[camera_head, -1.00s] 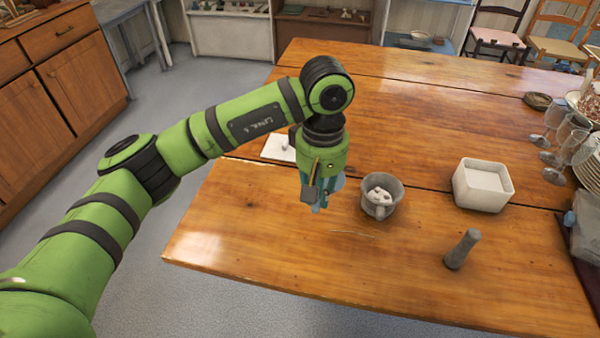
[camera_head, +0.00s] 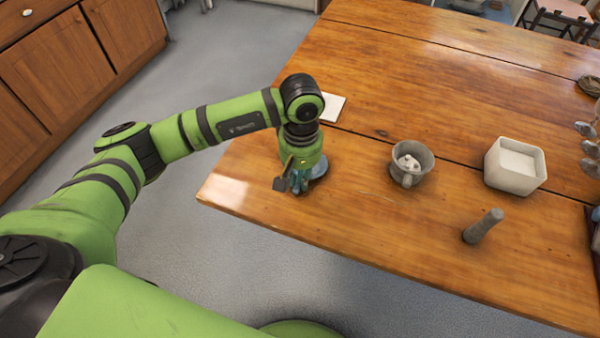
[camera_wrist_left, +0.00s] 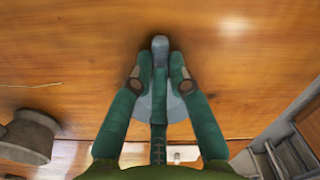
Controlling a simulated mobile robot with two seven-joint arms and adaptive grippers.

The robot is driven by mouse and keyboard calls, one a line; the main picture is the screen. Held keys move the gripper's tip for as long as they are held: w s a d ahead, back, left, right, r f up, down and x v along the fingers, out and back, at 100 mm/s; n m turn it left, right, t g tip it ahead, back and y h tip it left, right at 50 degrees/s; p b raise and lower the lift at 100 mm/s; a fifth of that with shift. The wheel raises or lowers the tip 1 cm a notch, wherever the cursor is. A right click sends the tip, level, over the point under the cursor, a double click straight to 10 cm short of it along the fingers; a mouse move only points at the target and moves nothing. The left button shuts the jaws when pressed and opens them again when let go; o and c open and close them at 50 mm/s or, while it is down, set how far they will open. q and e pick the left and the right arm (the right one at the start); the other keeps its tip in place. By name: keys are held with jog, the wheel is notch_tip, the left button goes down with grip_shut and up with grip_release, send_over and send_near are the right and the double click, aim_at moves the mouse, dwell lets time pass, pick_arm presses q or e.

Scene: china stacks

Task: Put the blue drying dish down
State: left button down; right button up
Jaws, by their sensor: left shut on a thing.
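The blue drying dish (camera_head: 318,168) is a small blue-grey dish, mostly hidden behind my left gripper in the head view. It is low at the wooden table (camera_head: 400,80), near its front left corner; I cannot tell whether it touches the top. My left gripper (camera_head: 297,185) points down and is shut on the dish. In the left wrist view the fingers (camera_wrist_left: 160,75) close around the dish (camera_wrist_left: 174,104), whose pale rim shows between and below them. My right gripper is not in view.
Further right are a white square container (camera_head: 515,166) and a grey pestle (camera_head: 483,226). A white sheet (camera_head: 332,107) lies behind my gripper. The table's front edge is close, with bare wood around.

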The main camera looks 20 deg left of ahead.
pick_arm(q)
jog(key=shift+f+b, duration=0.2)
jog(key=shift+b, duration=0.1)
jog(key=c, duration=1)
grip_release()
jog(key=shift+r, duration=0.1)
jog(key=shift+r, duration=0.35)
notch_tip(320, 180, up, 12)
jog(key=b, duration=0.1)
jog(key=shift+w+f, duration=0.2)
